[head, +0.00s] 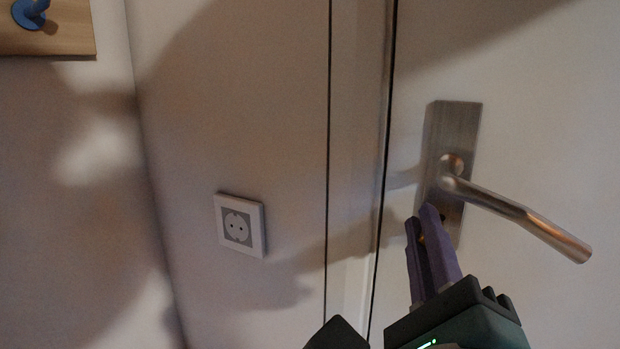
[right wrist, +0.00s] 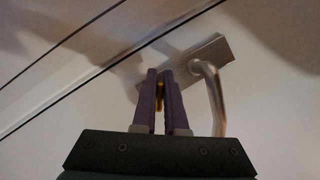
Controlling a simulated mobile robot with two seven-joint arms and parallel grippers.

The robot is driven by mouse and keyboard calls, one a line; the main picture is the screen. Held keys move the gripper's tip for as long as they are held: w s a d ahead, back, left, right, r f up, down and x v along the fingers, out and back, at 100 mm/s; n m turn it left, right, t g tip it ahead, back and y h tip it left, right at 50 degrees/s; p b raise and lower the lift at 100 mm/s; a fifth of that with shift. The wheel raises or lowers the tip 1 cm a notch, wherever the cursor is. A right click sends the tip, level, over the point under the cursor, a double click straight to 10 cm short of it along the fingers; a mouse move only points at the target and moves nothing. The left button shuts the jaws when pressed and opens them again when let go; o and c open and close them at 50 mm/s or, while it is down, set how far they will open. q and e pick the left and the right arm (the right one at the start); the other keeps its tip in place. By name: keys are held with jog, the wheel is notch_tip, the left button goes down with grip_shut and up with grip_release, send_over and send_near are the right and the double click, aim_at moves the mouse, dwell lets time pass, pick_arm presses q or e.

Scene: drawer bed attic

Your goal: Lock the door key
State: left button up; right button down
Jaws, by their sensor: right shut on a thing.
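A white door (head: 540,90) carries a metal lock plate (head: 455,122) with a silver lever handle (head: 525,215) that points right and slightly down. My right gripper (head: 428,212) has its purple fingers at the lower part of the plate, below the handle. In the right wrist view, its fingers (right wrist: 159,75) are shut on a small brass-coloured key (right wrist: 159,92) in front of the plate (right wrist: 208,50). Most of the key is hidden between the fingers, so I cannot tell its turn angle. My left gripper is not in view.
The lever handle (right wrist: 213,90) passes close to the right of my right gripper. A wall socket (head: 239,226) sits left of the door frame (head: 355,150). A wooden board with a blue peg (head: 30,12) is at the top left.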

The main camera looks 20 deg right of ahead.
jog(key=n+y+p, duration=0.1)
jog(key=n+p, duration=0.1)
jog(key=p, duration=0.1)
jog(key=n+g+y+p, duration=0.1)
jog(key=n+p, duration=0.2)
jog(key=shift+a+n+p, duration=0.1)
jog(key=shift+n+p, duration=0.2)
jog(key=shift+f+n+g+p, duration=0.3)
jog(key=shift+n+p, duration=0.6)
jog(key=shift+p, duration=0.25)
jog(key=shift+f, duration=0.1)
jog(key=c, duration=1)
grip_release()
jog(key=shift+o, duration=0.2)
jog(key=v, duration=1)
jog(key=shift+b, duration=0.4)
jog(key=shift+w+r, duration=0.1)
jog(key=shift+r, duration=0.1)
